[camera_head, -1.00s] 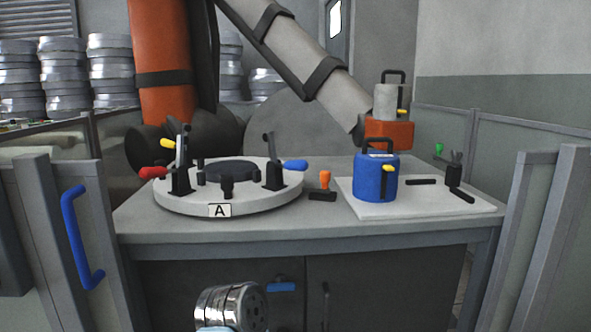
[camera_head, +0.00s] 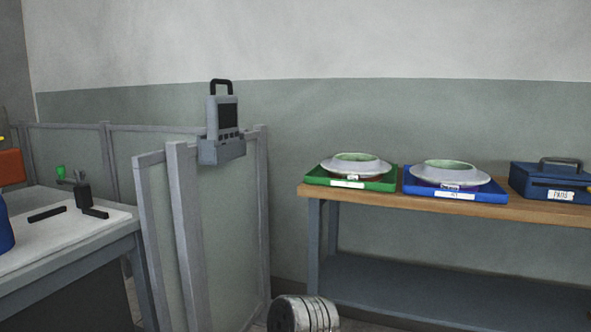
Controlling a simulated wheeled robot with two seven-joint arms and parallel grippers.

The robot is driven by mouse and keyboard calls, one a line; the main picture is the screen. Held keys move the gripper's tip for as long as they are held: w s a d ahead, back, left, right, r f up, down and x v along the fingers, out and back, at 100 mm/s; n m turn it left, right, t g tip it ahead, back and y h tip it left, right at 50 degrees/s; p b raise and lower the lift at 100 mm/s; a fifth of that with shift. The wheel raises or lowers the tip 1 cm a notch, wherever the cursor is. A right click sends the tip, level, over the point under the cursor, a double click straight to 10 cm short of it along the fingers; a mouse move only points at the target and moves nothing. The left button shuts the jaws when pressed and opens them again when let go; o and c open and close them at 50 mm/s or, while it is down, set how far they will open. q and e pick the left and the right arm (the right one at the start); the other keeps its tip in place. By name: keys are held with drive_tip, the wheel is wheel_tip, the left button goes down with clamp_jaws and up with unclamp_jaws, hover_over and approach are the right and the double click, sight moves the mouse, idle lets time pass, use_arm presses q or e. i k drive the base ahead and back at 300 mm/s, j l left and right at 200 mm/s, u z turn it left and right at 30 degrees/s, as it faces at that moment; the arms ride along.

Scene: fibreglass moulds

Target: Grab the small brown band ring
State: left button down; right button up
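I cannot make out a small brown band ring in the current head view. Two pale, ring-shaped moulds with greenish centres sit on a wooden-topped bench (camera_head: 400,200) at the right. The left mould (camera_head: 357,165) rests on a green tray (camera_head: 318,178). The right mould (camera_head: 450,173) rests on a blue tray (camera_head: 412,185). Both have small white labels at the front. No gripper fingers are visible.
A blue case (camera_head: 548,182) with a handle stands at the bench's right end. A grey panel fence (camera_head: 185,230) with a control box (camera_head: 222,130) on it stands between the bench and the worktable (camera_head: 85,262) at left. A white board (camera_head: 60,235) lies on that table.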

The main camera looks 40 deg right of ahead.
sight(356, 167)
drive_tip(key=z, duration=1.65)
